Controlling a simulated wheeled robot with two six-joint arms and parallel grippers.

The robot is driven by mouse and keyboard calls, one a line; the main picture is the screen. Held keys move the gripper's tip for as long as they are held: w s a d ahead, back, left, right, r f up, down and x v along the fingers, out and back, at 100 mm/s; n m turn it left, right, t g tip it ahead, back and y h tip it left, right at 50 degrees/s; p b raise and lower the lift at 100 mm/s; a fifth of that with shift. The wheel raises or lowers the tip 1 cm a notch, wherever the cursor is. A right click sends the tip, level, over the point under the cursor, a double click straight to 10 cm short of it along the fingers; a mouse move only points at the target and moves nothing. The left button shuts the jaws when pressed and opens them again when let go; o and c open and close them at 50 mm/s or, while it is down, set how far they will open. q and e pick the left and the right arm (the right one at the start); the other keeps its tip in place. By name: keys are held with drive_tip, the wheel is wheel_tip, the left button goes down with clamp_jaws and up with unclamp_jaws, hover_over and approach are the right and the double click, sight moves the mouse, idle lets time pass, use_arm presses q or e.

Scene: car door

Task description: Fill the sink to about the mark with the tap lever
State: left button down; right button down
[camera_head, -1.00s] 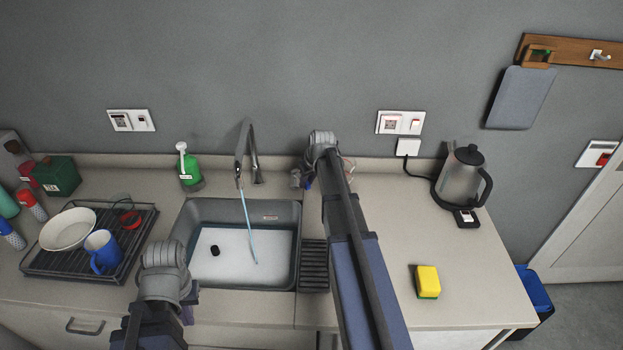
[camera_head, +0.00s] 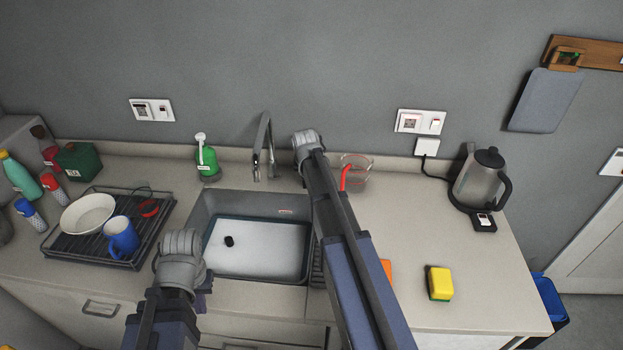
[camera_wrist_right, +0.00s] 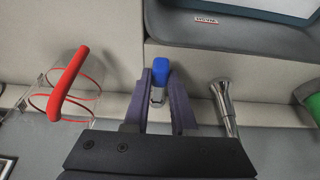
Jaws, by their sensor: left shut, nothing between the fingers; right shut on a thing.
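The grey sink (camera_head: 205,215) holds water (camera_head: 265,262), with a small dark round thing (camera_head: 229,241) in it. A small label (camera_head: 286,211) is on its back wall, above the water. The grey tap (camera_head: 262,150) stands behind it; no stream falls from the spout. The blue-tipped tap lever (camera_wrist_right: 158,76) is between the fingers of my right gripper (camera_wrist_right: 160,90), shut on it. In the head view my right arm hides that gripper and the lever. My left gripper (camera_head: 203,284) is shut and empty at the sink's front left edge.
A clear jug with a red handle (camera_head: 343,178) stands right of the lever, close to my right arm. A green bottle (camera_head: 207,162) is left of the tap. A dish rack (camera_head: 160,225), a sponge (camera_head: 439,284) and a kettle (camera_head: 480,180) flank the sink. The right counter is mostly clear.

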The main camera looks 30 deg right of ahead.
idle(0.4)
drive_tip(key=c, duration=1)
unclamp_jaws()
drive_tip(key=shift+a+r, duration=0.1)
drive_tip(key=shift+r, duration=0.05)
drive_tip(key=p+v, duration=0.7)
drive_tip(key=shift+r, duration=0.3)
